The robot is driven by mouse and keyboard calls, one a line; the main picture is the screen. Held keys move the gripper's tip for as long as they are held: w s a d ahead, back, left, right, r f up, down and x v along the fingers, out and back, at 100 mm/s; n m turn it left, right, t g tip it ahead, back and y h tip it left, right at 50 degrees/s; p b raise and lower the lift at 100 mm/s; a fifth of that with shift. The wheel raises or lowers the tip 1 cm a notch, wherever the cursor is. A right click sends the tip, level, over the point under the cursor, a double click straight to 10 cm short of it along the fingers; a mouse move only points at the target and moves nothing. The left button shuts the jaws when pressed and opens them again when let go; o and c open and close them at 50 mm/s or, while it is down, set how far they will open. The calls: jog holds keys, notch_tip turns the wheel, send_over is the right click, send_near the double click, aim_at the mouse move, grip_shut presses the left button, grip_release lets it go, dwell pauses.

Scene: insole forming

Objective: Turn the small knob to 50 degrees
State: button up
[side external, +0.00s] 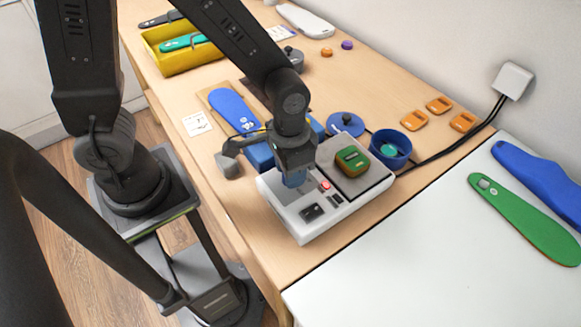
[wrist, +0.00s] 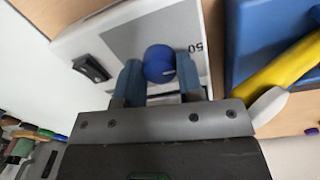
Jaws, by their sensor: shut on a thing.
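The small knob (wrist: 158,62) is round and blue and stands on the white control panel of the press unit (side external: 305,226). In the wrist view it sits between the two blue fingertips of my gripper (wrist: 160,74), which is shut on it. A printed "50" (wrist: 195,47) shows on the panel just right of the knob. The knob's own angle is too unclear to read. In the side view my gripper (side external: 294,179) points down onto the panel, and its fingers hide the knob.
A black rocker switch (wrist: 92,68) sits on the panel, near a red button (side external: 325,186). A green and orange block (side external: 352,161) rests on the unit's grey plate. A blue bowl (side external: 391,148) stands behind. The white table (side external: 420,255) has clear room at front right.

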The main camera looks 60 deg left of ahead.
dwell(0.3)
jog(key=o, duration=0.9)
jog(key=shift+r, duration=0.1)
jog(key=r, duration=1.3)
jog(key=shift+a+r, duration=0.35)
jog(key=shift+s+a+r+n+t+y, duration=0.1)
jog(key=shift+s+a+r+n+t, duration=0.25)
jog(key=shift+s+a+r+t, duration=0.9)
jog(key=shift+s+a+r+n+t+y, duration=0.1)
jog(key=shift+s+a+r+n+t, duration=0.45)
jog(key=shift+a, duration=1.4)
jog(key=shift+s+a+r+n+t+y, duration=0.15)
jog(key=shift+s+a+r+t, duration=0.35)
jog(key=shift+s+a+t, duration=0.85)
